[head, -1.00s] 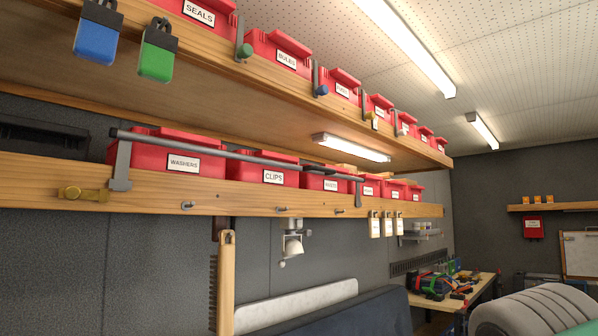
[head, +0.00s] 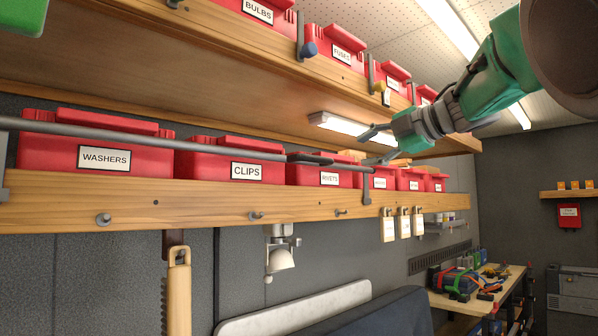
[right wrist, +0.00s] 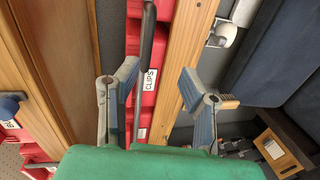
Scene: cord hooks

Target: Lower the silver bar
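The silver bar (head: 180,141) is a long thin grey rod, raised and roughly level in front of the red bins on the lower shelf. It reaches from the left edge to an upright bracket (head: 367,186) near the right end, with a darker piece (head: 310,159) partway along. My right gripper (head: 376,145) is open and empty, by the bar's right end. In the right wrist view the bar (right wrist: 147,45) runs lengthwise between the spread fingers (right wrist: 160,72); contact is not evident.
Red bins such as the clips bin (head: 230,159) stand behind the bar. The wooden shelf edge (head: 180,204) below carries pegs and several hanging tags (head: 403,224). An upper shelf (head: 200,75) and lamp (head: 345,125) are above. A workbench (head: 500,290) stands at the right.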

